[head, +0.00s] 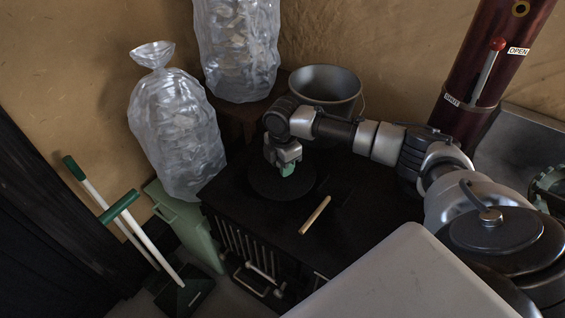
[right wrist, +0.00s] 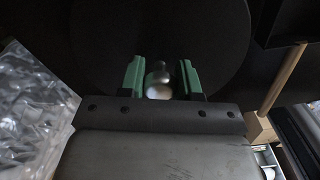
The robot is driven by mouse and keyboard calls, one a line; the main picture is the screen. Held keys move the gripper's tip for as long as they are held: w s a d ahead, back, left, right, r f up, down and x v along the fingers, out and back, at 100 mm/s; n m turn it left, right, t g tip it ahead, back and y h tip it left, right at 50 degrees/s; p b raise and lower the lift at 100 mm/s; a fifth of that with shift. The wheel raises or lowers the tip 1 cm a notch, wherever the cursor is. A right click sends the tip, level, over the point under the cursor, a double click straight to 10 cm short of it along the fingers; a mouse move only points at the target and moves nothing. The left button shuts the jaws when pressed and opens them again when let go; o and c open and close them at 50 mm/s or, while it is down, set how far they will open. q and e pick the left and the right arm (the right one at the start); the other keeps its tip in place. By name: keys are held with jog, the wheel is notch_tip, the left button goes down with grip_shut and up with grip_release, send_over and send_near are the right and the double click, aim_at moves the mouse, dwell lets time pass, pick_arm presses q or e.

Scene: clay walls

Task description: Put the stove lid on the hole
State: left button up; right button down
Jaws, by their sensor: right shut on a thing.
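The stove lid (head: 268,190) is a dark round disc over the black stove top (head: 352,215). My right gripper (head: 288,169) is above it, its green fingers on the lid's knob. In the right wrist view the light, shiny knob (right wrist: 158,88) sits between the two green fingers, and the dark lid (right wrist: 215,50) spreads behind them. The gripper is shut on the knob. I cannot tell whether the lid touches the stove top. The hole is not visible; the lid and arm cover part of the top. My left gripper is not in view.
A wooden-handled tool (head: 314,216) lies on the stove top right of the lid. A metal bucket (head: 325,86) stands behind. Clear plastic bags (head: 176,130) stand at left. A dark red cylinder (head: 485,70) with a lever rises at right. A green-handled broom and dustpan (head: 125,222) stand at lower left.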

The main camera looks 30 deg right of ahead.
jog(key=shift+f, duration=0.55)
jog(key=c, duration=0.7)
grip_release()
